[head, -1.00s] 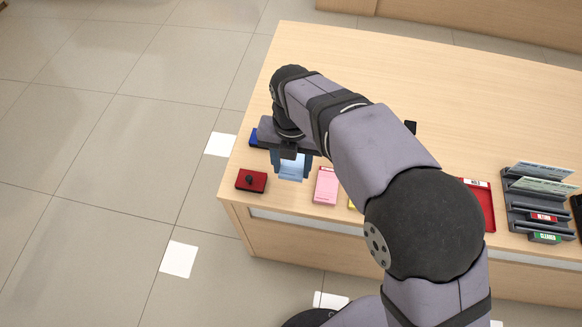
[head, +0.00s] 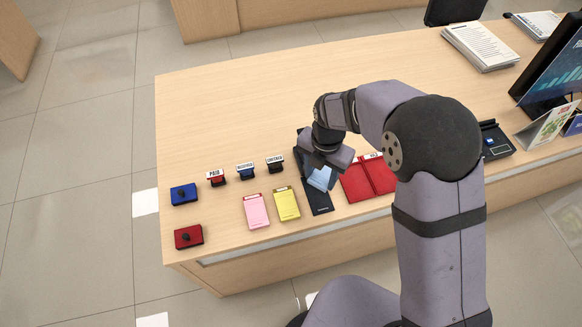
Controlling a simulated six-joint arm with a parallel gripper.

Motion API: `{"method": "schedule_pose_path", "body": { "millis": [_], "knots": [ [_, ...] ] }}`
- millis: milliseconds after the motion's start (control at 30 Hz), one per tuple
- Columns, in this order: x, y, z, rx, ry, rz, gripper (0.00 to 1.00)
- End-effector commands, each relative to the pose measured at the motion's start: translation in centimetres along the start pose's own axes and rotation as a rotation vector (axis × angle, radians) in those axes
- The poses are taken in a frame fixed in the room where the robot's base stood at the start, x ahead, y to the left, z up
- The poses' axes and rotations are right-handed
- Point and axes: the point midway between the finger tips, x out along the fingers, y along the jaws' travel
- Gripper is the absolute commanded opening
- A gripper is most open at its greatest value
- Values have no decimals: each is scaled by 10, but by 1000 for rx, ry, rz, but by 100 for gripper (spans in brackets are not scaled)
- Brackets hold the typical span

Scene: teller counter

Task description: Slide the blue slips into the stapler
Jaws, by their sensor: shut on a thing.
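My gripper (head: 326,165) is shut on the blue slips (head: 319,181), which show as a light blue patch just below it. The gripper and slips are over a long dark item (head: 321,205), which appears to be the stapler, between the yellow pad and the red trays. Its middle is hidden by the gripper and slips. I cannot tell whether the slips touch it or hang above it.
Left of it lie a yellow pad (head: 287,204) and a pink pad (head: 256,211). Several stamps, such as PAID (head: 216,178), stand behind. Blue (head: 183,194) and red (head: 188,237) boxes sit farther left. Red trays (head: 356,186) adjoin on the right.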

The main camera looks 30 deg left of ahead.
Motion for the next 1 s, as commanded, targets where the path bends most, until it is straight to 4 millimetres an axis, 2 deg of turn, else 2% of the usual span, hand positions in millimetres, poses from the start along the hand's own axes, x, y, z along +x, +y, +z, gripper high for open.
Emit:
{"method": "schedule_pose_path", "body": {
  "millis": [133, 333, 1000],
  "knots": [
    [9, -8, 2, 234, 1, -1, 22],
    [20, -9, 1, 581, 1, -1, 22],
    [31, 6, 14, 1777, 0, 1, 22]
  ]
}}
